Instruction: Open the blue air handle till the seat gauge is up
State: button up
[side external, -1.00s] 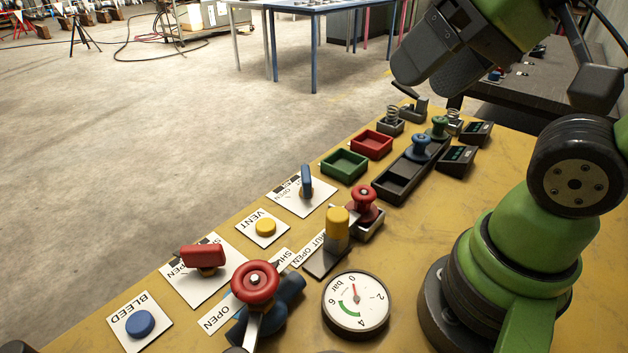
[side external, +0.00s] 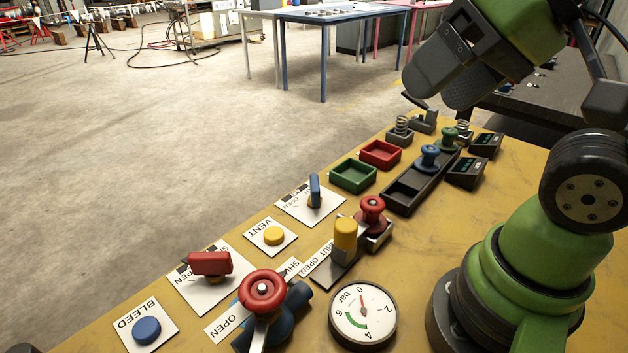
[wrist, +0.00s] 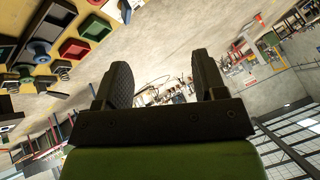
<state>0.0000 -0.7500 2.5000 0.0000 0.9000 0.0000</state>
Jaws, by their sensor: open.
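The blue air handle (side external: 314,190) stands on a white plate marked OPEN, midway along the yellow bench. Its other label is partly hidden, and I cannot tell its exact setting. It seems to show at the top edge of the wrist view (wrist: 125,10). The only round gauge (side external: 363,313) reads in bar at the front; its red needle points at about 0, with a green band near 4 to 6. My gripper (side external: 440,75) is high over the bench's far end, well away from the handle. In the wrist view its fingers (wrist: 160,80) are apart with nothing between them.
A yellow VENT button (side external: 274,236), a red lever (side external: 210,263), a red-knobbed valve (side external: 262,291) and a blue BLEED button (side external: 146,330) are nearby. A yellow-capped post (side external: 345,235) and red knob (side external: 372,209) stand right of the handle. Green (side external: 353,176) and red trays (side external: 380,153) lie beyond.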

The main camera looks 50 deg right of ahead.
jog(key=o, duration=0.6)
jog(key=shift+w+m, duration=0.3)
jog(key=shift+w, duration=0.05)
jog(key=m+g+y, duration=0.1)
jog(key=m+g, duration=0.3)
jog(key=m, duration=1.8)
send_over(316, 182)
jog(key=s+d, duration=0.2)
notch_tip(316, 182, down, 20)
jog(key=x, duration=0.8)
jog(key=shift+f, duration=0.3)
jog(key=shift+c, duration=0.4)
jog(key=c, duration=0.9)
